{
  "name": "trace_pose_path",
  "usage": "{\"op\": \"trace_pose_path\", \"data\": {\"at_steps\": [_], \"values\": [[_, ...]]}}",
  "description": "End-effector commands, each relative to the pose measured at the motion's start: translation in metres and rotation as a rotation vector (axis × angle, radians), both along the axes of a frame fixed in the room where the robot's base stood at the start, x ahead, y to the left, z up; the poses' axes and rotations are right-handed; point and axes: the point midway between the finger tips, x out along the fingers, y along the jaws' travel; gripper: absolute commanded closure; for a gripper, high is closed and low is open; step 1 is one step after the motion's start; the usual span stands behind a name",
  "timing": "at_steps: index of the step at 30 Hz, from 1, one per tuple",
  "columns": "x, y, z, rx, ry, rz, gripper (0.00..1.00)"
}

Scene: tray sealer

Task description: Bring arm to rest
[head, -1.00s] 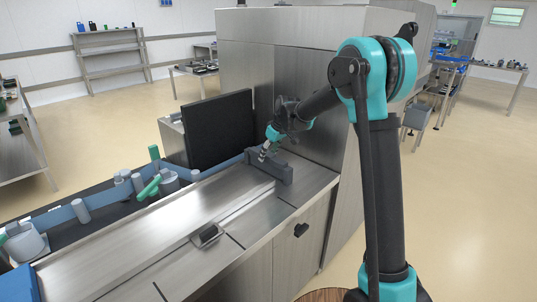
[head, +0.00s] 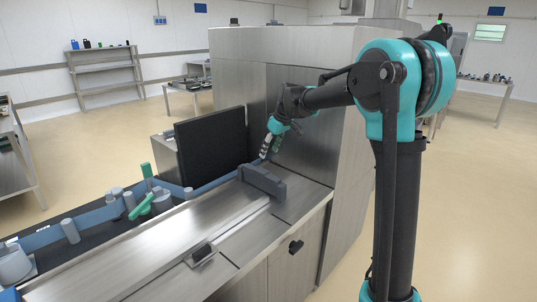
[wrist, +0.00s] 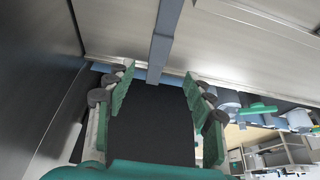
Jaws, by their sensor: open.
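My gripper (head: 270,147) hangs at the end of my raised arm, above the back of the steel machine top, in front of the tall steel housing. Its fingers point down.
A black upright panel (head: 212,143) stands just left of the gripper. The tall steel housing (head: 325,125) is close behind and right. Green-handled clamps (head: 142,207) line the blue rail on the left. The floor at right (head: 470,190) is clear.

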Motion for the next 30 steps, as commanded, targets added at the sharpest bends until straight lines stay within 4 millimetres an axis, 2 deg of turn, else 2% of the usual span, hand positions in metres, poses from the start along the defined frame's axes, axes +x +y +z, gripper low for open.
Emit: {"op": "trace_pose_path", "data": {"at_steps": [8,11,14,17,21,23,27,30], "values": [[-0.002,-0.002,-0.001,-0.001,0.001,-0.005,0.47],[-0.012,-0.017,-0.005,-0.003,0.003,-0.042,0.47],[-0.037,-0.047,-0.016,-0.007,0.009,-0.121,0.47],[-0.074,-0.087,-0.034,-0.011,0.017,-0.234,0.47],[-0.134,-0.140,-0.064,-0.014,0.023,-0.402,0.47],[-0.162,-0.161,-0.078,-0.015,0.025,-0.473,0.47],[-0.230,-0.203,-0.115,-0.013,0.027,-0.638,0.47],[-0.276,-0.225,-0.140,-0.013,0.026,-0.743,0.47]]}}
